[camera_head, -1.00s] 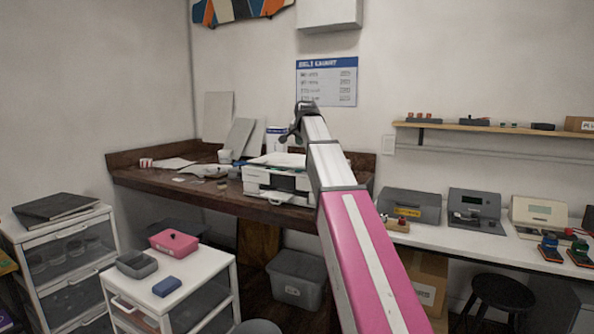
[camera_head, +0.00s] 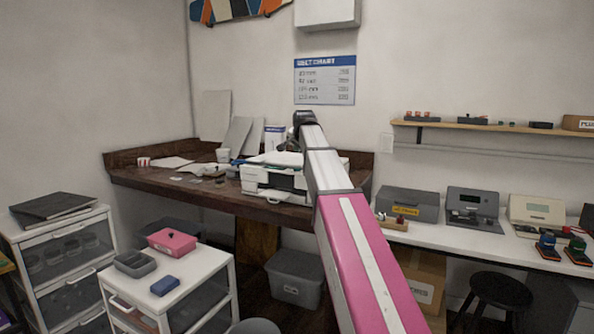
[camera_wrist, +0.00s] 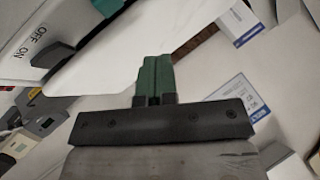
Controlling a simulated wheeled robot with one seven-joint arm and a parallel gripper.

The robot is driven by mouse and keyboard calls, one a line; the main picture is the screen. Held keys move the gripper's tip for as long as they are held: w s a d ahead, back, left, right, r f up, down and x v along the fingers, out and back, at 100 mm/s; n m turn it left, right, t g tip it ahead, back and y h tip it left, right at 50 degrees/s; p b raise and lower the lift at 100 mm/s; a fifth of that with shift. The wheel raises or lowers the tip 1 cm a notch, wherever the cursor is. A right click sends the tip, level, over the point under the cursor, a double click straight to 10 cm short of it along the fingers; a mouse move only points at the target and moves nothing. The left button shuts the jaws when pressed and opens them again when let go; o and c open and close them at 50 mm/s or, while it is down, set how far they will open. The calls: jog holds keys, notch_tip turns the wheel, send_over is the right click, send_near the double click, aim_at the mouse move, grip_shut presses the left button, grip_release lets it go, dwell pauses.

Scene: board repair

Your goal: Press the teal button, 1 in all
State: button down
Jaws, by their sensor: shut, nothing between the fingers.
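A white printer-like machine (camera_head: 270,178) stands on the brown wooden desk, partly behind my arm in the head view. In the wrist view its white body (camera_wrist: 85,55) fills the upper left, with an OFF/ON label and a dark switch (camera_wrist: 53,55). A dark teal piece (camera_wrist: 108,5) is cut off at the top edge of the wrist view; it may be the teal button, but I cannot tell. My gripper (camera_wrist: 154,68) is shut and empty, its green fingers together in front of the white surface and apart from the teal piece in the picture. In the head view my arm hides the gripper.
The brown desk (camera_head: 150,182) holds papers and a cup left of the machine. A white bench (camera_head: 450,238) with grey devices stands at the right, under a wall shelf (camera_head: 480,127). White drawer units stand at the left. A stool (camera_head: 500,290) is at lower right.

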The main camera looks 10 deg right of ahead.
aim_at(297, 170)
jog(key=shift+f, duration=2.35)
jog(key=shift+f, duration=0.2)
jog(key=shift+f, duration=0.2)
